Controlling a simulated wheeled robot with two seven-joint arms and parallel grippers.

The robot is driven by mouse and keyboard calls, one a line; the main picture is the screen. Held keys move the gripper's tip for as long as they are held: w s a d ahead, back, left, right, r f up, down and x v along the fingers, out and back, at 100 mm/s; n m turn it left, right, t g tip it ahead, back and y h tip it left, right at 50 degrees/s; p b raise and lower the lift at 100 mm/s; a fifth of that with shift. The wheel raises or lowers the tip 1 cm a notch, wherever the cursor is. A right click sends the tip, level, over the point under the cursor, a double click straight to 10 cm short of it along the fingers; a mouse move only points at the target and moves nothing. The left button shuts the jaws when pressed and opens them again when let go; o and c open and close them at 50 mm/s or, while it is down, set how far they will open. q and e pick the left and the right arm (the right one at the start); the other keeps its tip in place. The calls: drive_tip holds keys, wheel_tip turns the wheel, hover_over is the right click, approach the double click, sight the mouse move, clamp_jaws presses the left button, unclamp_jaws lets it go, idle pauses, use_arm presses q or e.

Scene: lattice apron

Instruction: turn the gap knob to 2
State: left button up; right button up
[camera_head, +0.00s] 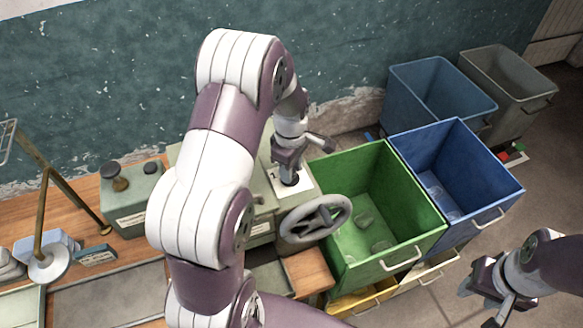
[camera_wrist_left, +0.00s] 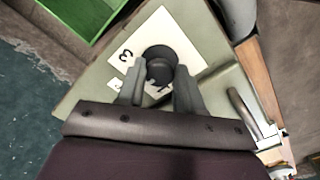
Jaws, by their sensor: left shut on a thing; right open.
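The gap knob (camera_wrist_left: 160,57) is a round black knob on a white number plate (camera_wrist_left: 187,35) on top of the green machine. In the head view the knob (camera_head: 291,180) is partly covered by my left gripper (camera_head: 289,172). My left gripper (camera_wrist_left: 158,82) reaches down from above, with one finger on each side of the knob, shut on it. A 3 shows on the plate left of the knob in the wrist view; another mark between the fingers is partly hidden. I cannot tell which number the knob points to. My right gripper (camera_head: 487,287) is open and empty at the lower right.
A grey handwheel (camera_head: 316,219) stands at the machine's front right, close to the plate. Green (camera_head: 345,160) and blue (camera_head: 500,184) bins stand to the right. A green box with a black knob (camera_head: 134,208) sits left on the wooden bench. My left arm hides much of the machine.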

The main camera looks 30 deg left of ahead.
use_arm(q)
drive_tip(key=shift+f+n, duration=0.1)
drive_tip(key=shift+n, duration=0.5)
drive_tip(key=o, duration=1)
drive_tip(key=shift+a, duration=0.1)
drive_tip(key=shift+o, duration=0.2)
drive_tip(key=shift+a, duration=0.15)
